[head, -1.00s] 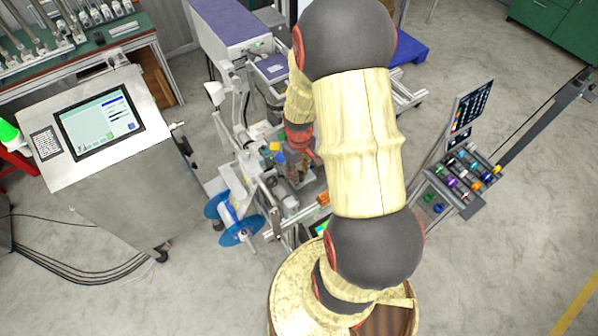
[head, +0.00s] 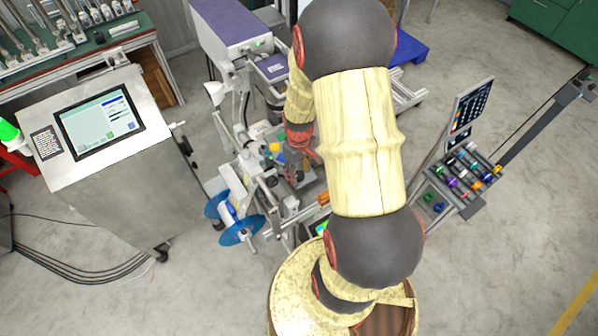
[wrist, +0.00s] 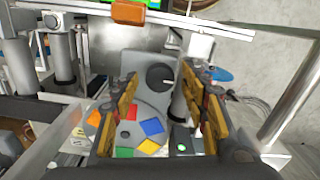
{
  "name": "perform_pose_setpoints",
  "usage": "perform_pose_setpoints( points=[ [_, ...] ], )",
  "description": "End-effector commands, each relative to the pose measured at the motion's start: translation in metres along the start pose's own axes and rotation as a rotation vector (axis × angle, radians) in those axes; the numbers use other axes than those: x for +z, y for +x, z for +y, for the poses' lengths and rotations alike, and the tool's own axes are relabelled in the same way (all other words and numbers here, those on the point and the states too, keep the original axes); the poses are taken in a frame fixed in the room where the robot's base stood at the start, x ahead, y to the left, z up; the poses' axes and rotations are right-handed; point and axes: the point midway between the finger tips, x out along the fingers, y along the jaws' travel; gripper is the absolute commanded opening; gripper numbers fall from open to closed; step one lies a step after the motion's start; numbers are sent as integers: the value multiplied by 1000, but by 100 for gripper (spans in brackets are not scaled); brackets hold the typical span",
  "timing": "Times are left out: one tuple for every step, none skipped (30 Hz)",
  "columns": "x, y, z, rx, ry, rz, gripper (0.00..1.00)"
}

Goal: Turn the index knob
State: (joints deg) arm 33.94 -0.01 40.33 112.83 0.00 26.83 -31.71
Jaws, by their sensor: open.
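The index knob (wrist: 160,76), a round black knob with a pale mark on its edge, sits on a grey plate (wrist: 134,66) in the wrist view. My gripper (wrist: 165,85) is open, with one orange-brown finger on each side of the knob in the picture. I see no finger touching the knob. In the head view my gripper (head: 297,168) is small and partly behind my arm, over the middle of the machine. I cannot make out the knob in the head view.
Below the knob is a grey disc (wrist: 125,128) with coloured squares. A green-lit button (wrist: 181,147) is beside it. An orange block (wrist: 128,12) lies at the top. A blue reel (head: 236,230) and a touch-screen console (head: 100,122) stand left of my arm.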

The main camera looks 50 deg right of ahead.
Motion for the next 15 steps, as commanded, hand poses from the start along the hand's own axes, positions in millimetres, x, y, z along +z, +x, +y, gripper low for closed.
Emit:
perform_pose_setpoints(
  points=[
    [0, 0, 0, 0, 0, 0, 46],
    [0, 0, 0, 0, 0, 0, 46],
    [0, 0, 0, 0, 0, 0, 46],
    [0, 0, 0, 0, 0, 0, 46],
    [0, 0, 0, 0, 0, 0, 46],
    [0, 0, 0, 0, 0, 0, 46],
    [0, 0, 0, 0, 0, 0, 46],
    [0, 0, 0, 0, 0, 0, 46],
    [0, -2, 0, 0, 0, 0, 46],
    [0, -3, 0, 0, 0, 1, 46],
    [0, -6, 0, 1, 0, 1, 46],
    [-1, -10, 0, 1, 0, 2, 46],
    [-1, -14, 1, 2, 0, 3, 46],
    [-1, -18, 1, 2, 0, 4, 46],
    [-1, -25, 1, 2, 0, 3, 46]
  ],
)
